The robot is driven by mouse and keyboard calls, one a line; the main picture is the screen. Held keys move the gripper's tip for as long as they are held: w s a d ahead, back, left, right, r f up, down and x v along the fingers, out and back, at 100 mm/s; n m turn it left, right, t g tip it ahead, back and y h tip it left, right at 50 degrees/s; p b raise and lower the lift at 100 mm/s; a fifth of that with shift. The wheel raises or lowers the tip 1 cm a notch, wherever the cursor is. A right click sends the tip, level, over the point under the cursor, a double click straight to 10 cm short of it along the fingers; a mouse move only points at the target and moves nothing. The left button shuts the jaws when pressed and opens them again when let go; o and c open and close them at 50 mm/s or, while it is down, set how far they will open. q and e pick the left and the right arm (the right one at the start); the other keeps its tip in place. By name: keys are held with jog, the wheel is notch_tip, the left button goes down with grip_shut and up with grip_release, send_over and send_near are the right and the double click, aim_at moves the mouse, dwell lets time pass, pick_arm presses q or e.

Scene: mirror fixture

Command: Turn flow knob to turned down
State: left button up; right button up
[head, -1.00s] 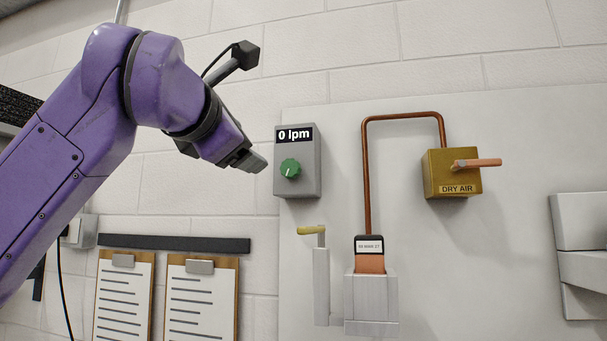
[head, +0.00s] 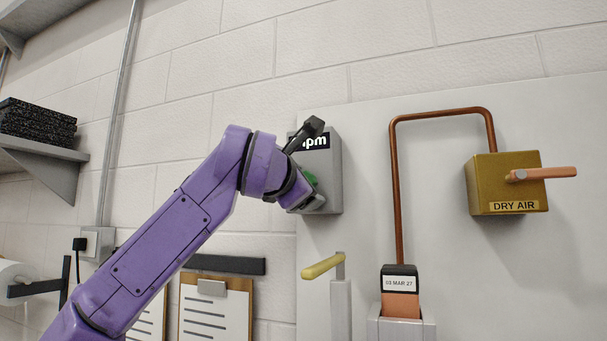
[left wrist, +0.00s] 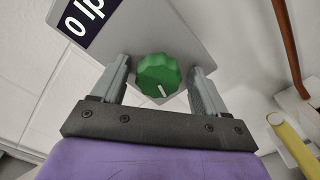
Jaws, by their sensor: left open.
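The green flow knob (left wrist: 158,76) with a white pointer mark sits on the front of a grey box (head: 330,178). In the left wrist view the knob lies between the two open fingers of my left gripper (left wrist: 160,82), with a gap on each side. In the head view my left gripper (head: 312,202) is at the box's lower front and hides most of the knob (head: 310,177). The box's display (head: 316,141) is partly covered by my wrist camera; "lpm" shows. My right gripper is not in view.
A copper pipe (head: 441,114) runs to a brass DRY AIR valve box (head: 503,181) with an orange handle (head: 545,173). A yellow lever (head: 323,265) stands below the grey box. Clipboards (head: 214,312) hang lower left.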

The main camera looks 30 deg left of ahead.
pick_arm(q)
jog(key=shift+s+d+r, duration=0.1)
jog(key=shift+s+r, duration=0.1)
jog(key=shift+s, duration=0.3)
jog(key=c, duration=1.1)
